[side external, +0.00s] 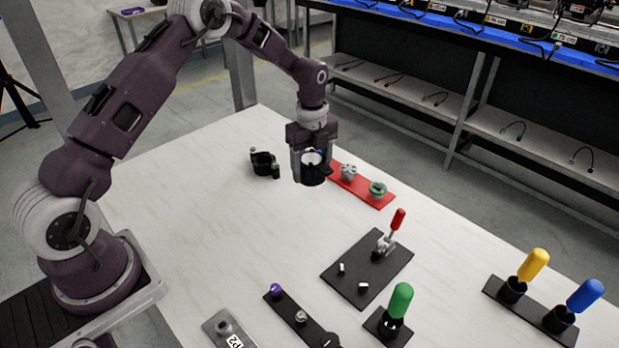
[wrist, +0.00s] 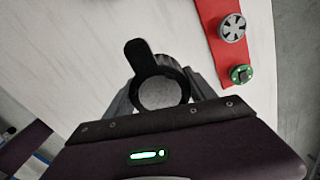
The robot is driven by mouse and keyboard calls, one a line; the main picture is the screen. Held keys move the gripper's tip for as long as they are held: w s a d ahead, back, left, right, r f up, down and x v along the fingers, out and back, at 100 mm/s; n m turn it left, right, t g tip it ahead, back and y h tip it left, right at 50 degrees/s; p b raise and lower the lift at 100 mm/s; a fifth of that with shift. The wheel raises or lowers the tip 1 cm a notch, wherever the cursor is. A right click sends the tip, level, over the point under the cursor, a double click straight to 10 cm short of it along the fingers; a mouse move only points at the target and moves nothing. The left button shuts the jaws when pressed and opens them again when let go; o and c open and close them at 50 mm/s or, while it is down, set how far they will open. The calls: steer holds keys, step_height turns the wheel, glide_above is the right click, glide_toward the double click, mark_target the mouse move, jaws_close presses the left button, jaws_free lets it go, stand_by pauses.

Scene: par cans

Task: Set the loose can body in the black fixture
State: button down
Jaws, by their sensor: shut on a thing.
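My gripper (side external: 311,168) is shut on a black, ring-like can body (side external: 314,177) and holds it above the table, left of the red strip. In the wrist view the can body (wrist: 136,57) sits between the fingers (wrist: 162,92); its round opening looks pale grey and a black tab sticks out from its rim. The black fixture (side external: 345,283) is a flat dark plate lying to the lower right of my gripper. It carries a red-handled toggle clamp (side external: 390,238) at its back and two small pale-topped posts. The middle of the plate is bare.
Another black part (side external: 263,163) stands at the far left. Green (side external: 400,301), yellow (side external: 533,265) and blue (side external: 584,296) handled tools stand in black holders.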

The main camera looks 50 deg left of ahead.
steer(key=s+d+f+m, duration=0.2)
steer(key=s+d+m, duration=0.1)
steer(key=d+m, duration=0.8)
steer(key=m, duration=0.6)
glide_above(360, 272)
steer(key=shift+d+f, duration=0.15)
steer(key=shift+f, duration=3.15)
steer(key=shift+f, duration=0.15)
steer(key=c, duration=0.6)
jaws_free()
steer(key=shift+c, duration=0.2)
steer(key=shift+o, duration=0.2)
steer(key=o, duration=0.5)
steer(key=shift+o, duration=0.2)
